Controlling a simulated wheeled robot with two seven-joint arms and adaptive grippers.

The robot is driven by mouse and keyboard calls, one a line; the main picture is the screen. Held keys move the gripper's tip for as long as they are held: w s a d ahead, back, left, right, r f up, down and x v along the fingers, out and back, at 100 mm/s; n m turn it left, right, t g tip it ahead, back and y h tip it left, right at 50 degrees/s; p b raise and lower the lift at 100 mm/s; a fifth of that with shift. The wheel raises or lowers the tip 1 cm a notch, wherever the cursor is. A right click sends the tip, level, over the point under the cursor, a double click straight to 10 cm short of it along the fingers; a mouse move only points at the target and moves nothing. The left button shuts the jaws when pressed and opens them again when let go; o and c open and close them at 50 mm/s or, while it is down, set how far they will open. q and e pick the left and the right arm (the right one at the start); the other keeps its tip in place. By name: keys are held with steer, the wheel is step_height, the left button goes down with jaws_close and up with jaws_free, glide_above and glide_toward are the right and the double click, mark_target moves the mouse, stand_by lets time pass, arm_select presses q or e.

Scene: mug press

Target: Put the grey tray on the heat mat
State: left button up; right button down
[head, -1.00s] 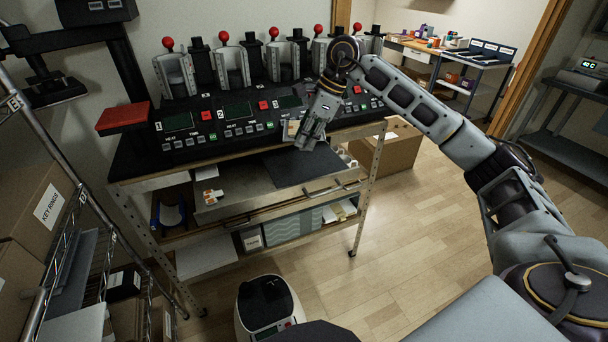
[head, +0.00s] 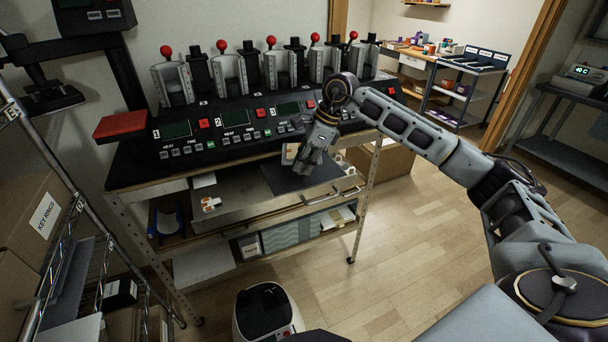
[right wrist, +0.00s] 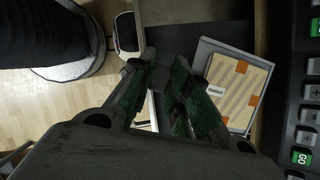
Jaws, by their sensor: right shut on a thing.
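The grey tray (right wrist: 204,58) carries a light brown box with orange tape (right wrist: 237,92) in the right wrist view. In the head view the tray is mostly hidden behind my right gripper, and part of the box (head: 290,152) shows at its left. My right gripper (head: 304,168) points down and is shut on the tray near its edge; the exact grip is hard to see. The dark heat mat (head: 283,182) lies on the bench below the gripper. It also shows in the right wrist view (right wrist: 218,35), partly covered by the tray. I cannot tell whether they touch. My left gripper is out of view.
The press control panel (head: 235,130) with several mug presses runs along the back of the bench. A small orange and white item (head: 210,204) sits left of the mat. A wire rack with boxes (head: 40,215) stands at the left. The floor (head: 400,240) at right is clear.

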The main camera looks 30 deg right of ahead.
steer(key=shift+f, duration=0.25)
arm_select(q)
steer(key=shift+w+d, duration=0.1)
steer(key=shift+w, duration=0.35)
arm_select(e)
steer(key=shift+f, duration=1.45)
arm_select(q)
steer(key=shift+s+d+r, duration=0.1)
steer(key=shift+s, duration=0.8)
arm_select(e)
steer(key=shift+f, duration=0.4)
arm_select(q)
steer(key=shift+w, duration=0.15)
arm_select(e)
steer(key=shift+f, duration=0.1)
